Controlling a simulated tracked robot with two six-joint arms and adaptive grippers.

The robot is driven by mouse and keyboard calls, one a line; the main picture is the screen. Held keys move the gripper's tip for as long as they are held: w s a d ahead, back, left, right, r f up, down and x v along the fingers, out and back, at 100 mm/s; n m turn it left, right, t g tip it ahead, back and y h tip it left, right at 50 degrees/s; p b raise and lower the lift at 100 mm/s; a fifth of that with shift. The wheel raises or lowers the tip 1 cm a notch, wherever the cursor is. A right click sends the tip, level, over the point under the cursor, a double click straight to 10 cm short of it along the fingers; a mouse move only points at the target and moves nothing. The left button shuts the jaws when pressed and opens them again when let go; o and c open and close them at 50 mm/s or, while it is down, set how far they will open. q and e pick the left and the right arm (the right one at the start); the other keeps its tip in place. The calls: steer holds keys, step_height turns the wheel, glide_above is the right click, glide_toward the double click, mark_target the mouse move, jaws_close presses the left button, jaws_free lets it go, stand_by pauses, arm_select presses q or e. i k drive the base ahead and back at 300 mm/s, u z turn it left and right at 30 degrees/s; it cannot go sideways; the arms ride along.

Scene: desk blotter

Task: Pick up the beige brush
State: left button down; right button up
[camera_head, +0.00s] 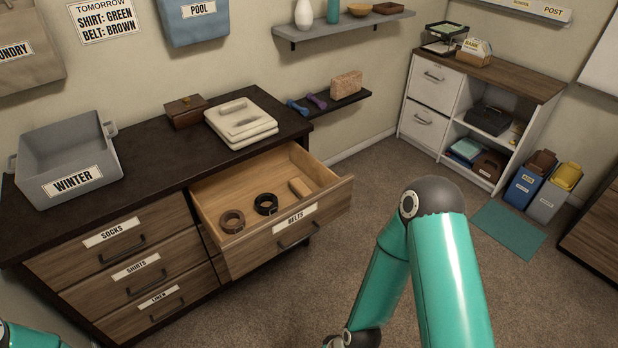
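A small tan, block-shaped object (300,187) lies in the open belts drawer (335,200), near its right side. It may be the beige brush; no bristles can be made out. A brown rolled belt (231,221) and a black rolled belt (266,204) lie to its left in the same drawer. My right arm stands in front of the drawer's right side, apart from it. The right gripper is below the picture's edge. Only a bit of my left arm shows at the bottom left corner, and its gripper is out of view.
The dark dresser top (160,155) holds a grey winter bin (70,150), a brown box (186,111) and a cream folded item (241,122). A wall shelf (340,103) holds dumbbells and a pinkish block. A white cabinet (425,100) stands at right. Carpet (400,170) lies open between.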

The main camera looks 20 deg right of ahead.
mark_target(299, 187)
steer(key=z, duration=0.1)
steer(key=i, duration=0.9)
